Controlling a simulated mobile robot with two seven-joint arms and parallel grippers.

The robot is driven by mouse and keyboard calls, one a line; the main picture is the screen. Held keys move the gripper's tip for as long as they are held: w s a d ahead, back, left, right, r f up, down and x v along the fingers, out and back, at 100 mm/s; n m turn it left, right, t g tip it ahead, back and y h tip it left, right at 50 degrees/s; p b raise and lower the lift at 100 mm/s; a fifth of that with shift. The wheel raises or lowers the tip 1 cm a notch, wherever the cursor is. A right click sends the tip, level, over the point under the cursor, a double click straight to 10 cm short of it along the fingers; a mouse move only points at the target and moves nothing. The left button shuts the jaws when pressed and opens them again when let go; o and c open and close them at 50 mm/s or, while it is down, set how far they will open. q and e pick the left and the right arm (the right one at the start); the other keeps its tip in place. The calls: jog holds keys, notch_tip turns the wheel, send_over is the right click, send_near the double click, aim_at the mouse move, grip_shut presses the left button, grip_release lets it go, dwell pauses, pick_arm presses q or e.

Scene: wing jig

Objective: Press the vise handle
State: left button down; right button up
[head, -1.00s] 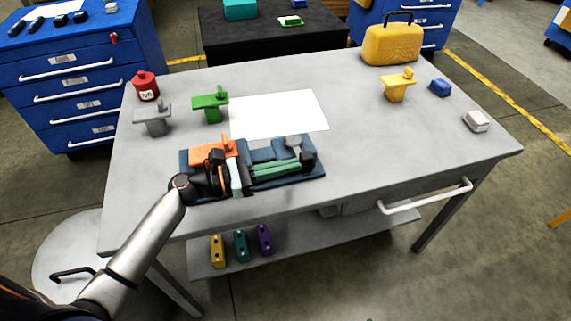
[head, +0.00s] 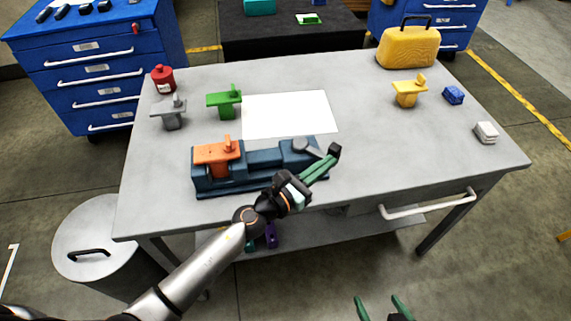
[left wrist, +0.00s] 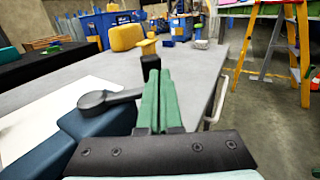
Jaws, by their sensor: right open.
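The blue vise (head: 262,160) stands near the front edge of the table, with an orange block (head: 216,153) at its left end. Its grey handle (head: 306,147) is at the right end, with a black knob (head: 334,151). In the left wrist view the handle (left wrist: 97,100) reaches right to the knob (left wrist: 150,66), partly hidden behind my fingers. My left gripper (head: 322,165) is shut, its green fingers together and beside the handle's knob end; I cannot tell if they touch. My right gripper (head: 381,304) is open and empty at the bottom edge, in front of the table.
A white sheet (head: 290,114) lies behind the vise. Green (head: 224,100), grey (head: 172,114) and yellow (head: 407,92) pieces, a red can (head: 162,79) and a yellow case (head: 408,47) stand on the table. The table's right front is clear. A bin (head: 95,240) stands at left.

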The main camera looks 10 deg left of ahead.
aim_at(340, 154)
pick_arm(q)
jog(key=shift+w+d+n+t+y+p, duration=0.25)
jog(key=shift+w+d+n+t+y, duration=0.3)
jog(key=shift+w+d+n+y, duration=0.3)
jog(key=shift+w+d+n+t+y+p, duration=0.25)
jog(key=shift+w+d+n+t+y, duration=0.35)
jog(key=shift+w+y, duration=0.45)
jog(key=shift+x, duration=1)
jog(key=shift+w+a+r, duration=0.15)
jog(key=shift+w+r, duration=0.05)
jog(key=shift+w, duration=0.05)
